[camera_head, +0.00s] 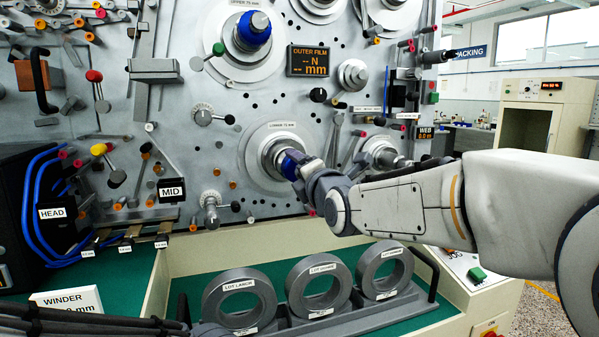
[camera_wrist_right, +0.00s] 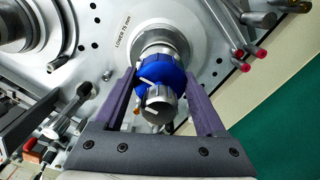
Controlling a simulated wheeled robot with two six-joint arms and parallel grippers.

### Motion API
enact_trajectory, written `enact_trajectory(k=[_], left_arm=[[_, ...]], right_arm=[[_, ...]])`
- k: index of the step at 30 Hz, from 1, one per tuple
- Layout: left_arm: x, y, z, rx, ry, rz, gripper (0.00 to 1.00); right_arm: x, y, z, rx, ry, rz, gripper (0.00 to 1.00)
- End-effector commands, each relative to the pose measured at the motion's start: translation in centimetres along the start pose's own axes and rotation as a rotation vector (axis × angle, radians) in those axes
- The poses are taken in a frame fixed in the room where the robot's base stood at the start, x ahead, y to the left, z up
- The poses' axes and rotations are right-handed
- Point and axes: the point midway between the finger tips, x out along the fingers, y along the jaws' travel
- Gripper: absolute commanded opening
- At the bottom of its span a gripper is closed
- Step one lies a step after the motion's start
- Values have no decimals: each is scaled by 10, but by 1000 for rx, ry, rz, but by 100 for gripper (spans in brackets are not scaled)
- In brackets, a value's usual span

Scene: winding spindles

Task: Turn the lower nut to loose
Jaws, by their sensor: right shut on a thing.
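The lower nut (camera_head: 291,164) is a blue collar on the lower spindle, at the middle of the machine face. In the right wrist view the nut (camera_wrist_right: 160,72) has a grey knob with a white mark in front of it. My right gripper (camera_head: 303,170) reaches in from the right and is shut on the nut. In the wrist view its two purple fingers (camera_wrist_right: 160,78) lie on either side of the blue collar. The gripper partly hides the nut in the head view. A dark part of my left arm crosses the lower left edge; its fingers are not seen.
The upper spindle with another blue nut (camera_head: 254,30) is above. Several knobs and levers surround the lower spindle. Grey rings (camera_head: 240,297) stand on a rack below, on a green surface (camera_head: 185,290). A small spindle (camera_head: 384,152) is close on the right.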

Motion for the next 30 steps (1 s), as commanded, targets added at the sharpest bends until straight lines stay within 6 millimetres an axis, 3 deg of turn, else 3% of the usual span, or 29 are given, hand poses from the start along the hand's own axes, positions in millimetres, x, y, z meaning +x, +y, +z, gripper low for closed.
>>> enact_trajectory(k=[15,16,18,26,30], left_arm=[[1,0,0,0,0,0,50],[1,0,0,0,0,0,50],[1,0,0,0,0,0,50],[1,0,0,0,0,0,50],[5,0,0,0,0,0,50]], right_arm=[[0,-2,-1,-23,3,-5,18],[0,-2,-1,-23,3,-5,81],[0,-2,-1,-22,3,-4,100],[-2,-1,0,-20,1,-1,100],[-17,0,0,-19,0,1,100]])
